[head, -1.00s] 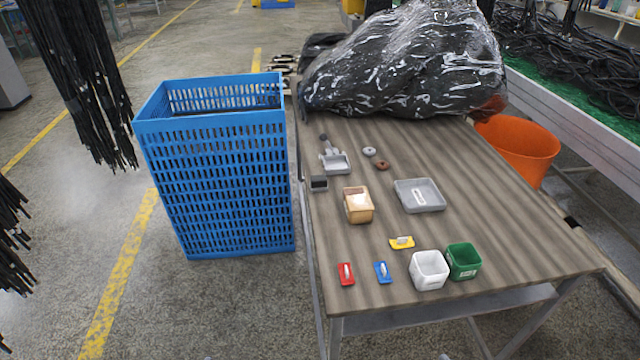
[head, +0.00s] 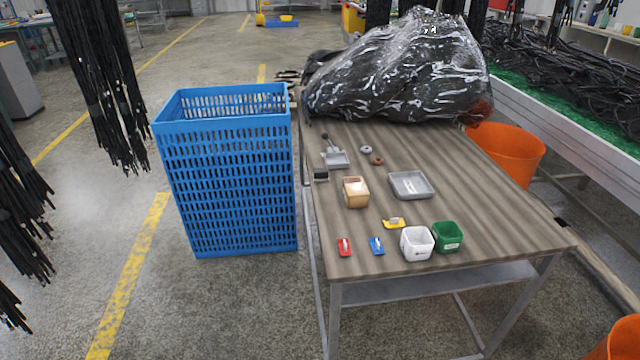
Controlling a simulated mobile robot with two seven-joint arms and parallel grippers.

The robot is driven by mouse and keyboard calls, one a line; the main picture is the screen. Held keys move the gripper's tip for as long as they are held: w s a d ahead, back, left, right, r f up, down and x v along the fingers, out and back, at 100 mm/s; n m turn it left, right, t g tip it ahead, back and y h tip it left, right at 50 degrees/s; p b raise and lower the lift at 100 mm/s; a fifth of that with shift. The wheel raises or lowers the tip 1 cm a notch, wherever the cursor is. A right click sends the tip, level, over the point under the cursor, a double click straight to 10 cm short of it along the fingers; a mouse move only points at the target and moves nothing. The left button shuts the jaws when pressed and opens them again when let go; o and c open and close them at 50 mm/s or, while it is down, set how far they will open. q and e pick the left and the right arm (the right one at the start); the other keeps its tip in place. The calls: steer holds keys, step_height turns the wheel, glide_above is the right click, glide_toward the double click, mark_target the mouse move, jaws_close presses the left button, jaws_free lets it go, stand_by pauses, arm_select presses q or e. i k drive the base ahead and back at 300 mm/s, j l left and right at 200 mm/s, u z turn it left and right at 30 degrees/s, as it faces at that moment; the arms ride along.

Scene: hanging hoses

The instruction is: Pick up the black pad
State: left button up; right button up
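The black pad (head: 321,175) is a small dark block at the left edge of the wooden table (head: 480,215). It sits just left of and below a small grey tray-like piece with a dark knob (head: 336,160). A tan box (head: 355,192) stands to its lower right. Nothing covers the pad. Neither of my grippers shows in the head view.
A tall blue crate (head: 228,180) stands close to the table's left side. Black plastic-wrapped goods (head: 400,75) fill the table's far end. A grey tray (head: 410,186), white box (head: 416,243) and green box (head: 447,237) stand on the table. Hoses hang (head: 105,90) at left.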

mark_target(320, 175)
steer(key=u, duration=0.35)
steer(key=k+u, duration=0.15)
steer(key=u, duration=0.2)
steer(key=j+u, duration=0.1)
steer(key=u, duration=0.2)
steer(key=i+j+u, duration=0.4)
steer(key=i, duration=0.4)
steer(key=i+j+z, duration=0.3)
steer(key=i, duration=0.2)
steer(key=i+j+z, duration=0.35)
steer(key=i, duration=0.15)
steer(key=i+l+z, duration=0.15)
steer(key=i+z, duration=1.05)
steer(key=z, duration=0.25)
steer(key=i+z, duration=0.15)
steer(key=z, duration=0.25)
steer(key=i+j+z, duration=0.1)
steer(key=z, duration=0.3)
steer(key=i, duration=0.05)
